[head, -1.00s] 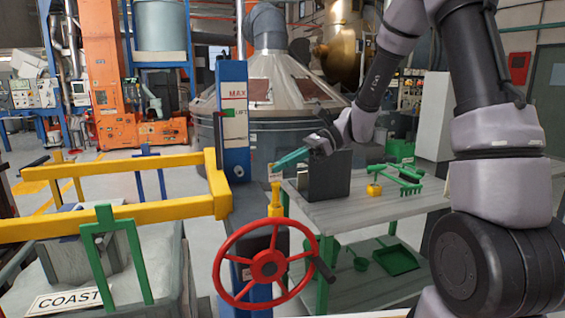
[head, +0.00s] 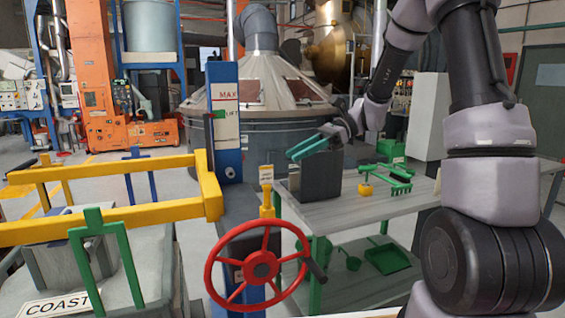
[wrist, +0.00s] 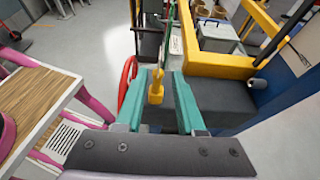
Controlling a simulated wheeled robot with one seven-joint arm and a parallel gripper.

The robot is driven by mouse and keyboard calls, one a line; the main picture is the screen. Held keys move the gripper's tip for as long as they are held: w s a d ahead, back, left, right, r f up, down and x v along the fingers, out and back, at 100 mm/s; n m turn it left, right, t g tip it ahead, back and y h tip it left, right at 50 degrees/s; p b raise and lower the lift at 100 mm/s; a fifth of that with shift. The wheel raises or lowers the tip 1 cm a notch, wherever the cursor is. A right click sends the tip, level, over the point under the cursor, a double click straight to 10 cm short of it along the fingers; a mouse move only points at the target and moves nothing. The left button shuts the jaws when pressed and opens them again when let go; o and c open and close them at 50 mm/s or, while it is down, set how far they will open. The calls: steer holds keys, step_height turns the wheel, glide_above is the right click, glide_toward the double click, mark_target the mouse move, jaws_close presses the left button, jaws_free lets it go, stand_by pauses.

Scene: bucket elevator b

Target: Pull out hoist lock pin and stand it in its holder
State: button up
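The yellow lock pin (head: 267,203) stands upright on the hoist beside the blue post, just above the red handwheel (head: 256,268). In the wrist view the pin (wrist: 156,88) shows in the gap between my fingers. My gripper (head: 306,149) has teal fingers, which are spread apart with nothing held. In the head view it is up and to the right of the pin, apart from it. A small yellow piece (head: 365,189) sits on the grey table; I cannot tell whether it is the pin's holder.
A dark grey box (head: 321,176) stands on the grey table (head: 345,206), near my gripper. A green rack (head: 397,181) lies farther right. Yellow rails (head: 120,219) and a green frame (head: 100,235) are at left. The blue post (head: 224,120) rises behind the pin.

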steer(key=shift+v, duration=1.6)
steer(key=shift+s, duration=0.1)
